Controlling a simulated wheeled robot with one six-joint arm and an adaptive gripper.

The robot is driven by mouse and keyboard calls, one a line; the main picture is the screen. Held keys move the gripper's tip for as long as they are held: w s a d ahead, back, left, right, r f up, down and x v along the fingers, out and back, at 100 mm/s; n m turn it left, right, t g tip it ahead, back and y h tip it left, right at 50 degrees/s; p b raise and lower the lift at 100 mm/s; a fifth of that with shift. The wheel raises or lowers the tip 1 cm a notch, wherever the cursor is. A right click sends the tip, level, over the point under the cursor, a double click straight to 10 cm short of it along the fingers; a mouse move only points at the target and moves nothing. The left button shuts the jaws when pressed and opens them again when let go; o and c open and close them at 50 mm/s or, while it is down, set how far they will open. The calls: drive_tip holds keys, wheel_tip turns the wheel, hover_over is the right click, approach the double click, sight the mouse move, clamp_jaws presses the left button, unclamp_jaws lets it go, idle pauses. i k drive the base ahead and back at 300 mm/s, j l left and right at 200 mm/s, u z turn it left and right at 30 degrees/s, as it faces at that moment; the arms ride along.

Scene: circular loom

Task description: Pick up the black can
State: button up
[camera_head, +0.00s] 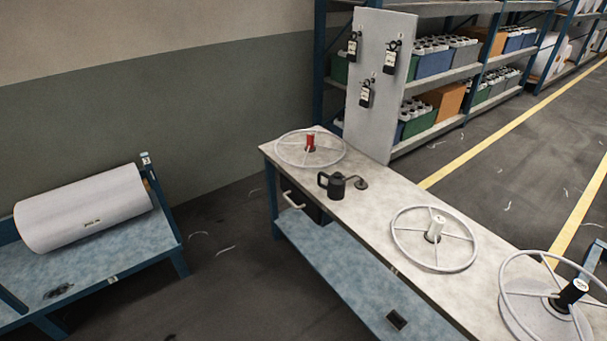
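A black can (336,188) with a handle on its left side stands upright on the pale worktop of the workbench (375,215). A thin dark spout reaches from it to the right and ends near a small dark round piece (361,184) beside it. The can stands between a white wheel with a red spool at the far end and another wheel with a white spool. Nothing covers the can. My gripper is not in view.
A wheel with a red spool (310,144), one with a white spool (435,229) and one with a black spool (572,291) lie along the bench. A tool panel (377,70) stands behind. A large roll (84,208) rests on a blue stand at left. Dark floor lies between.

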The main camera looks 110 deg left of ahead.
sight(336, 183)
drive_tip(key=u, duration=2.7)
drive_tip(key=z, duration=4.1)
drive_tip(key=u, duration=0.45)
drive_tip(key=k+j+u, duration=0.1)
drive_tip(key=u, duration=0.35)
drive_tip(key=k+u, duration=0.1)
drive_tip(key=u, duration=0.35)
drive_tip(key=k+j+u, duration=0.15)
drive_tip(key=j+u, duration=0.15)
drive_tip(key=j, duration=0.15)
drive_tip(key=k+j+u, duration=0.15)
drive_tip(key=j+u, duration=0.15)
drive_tip(key=j, duration=0.15)
drive_tip(key=j+u, duration=0.25)
drive_tip(key=j, duration=0.25)
drive_tip(key=k, duration=0.05)
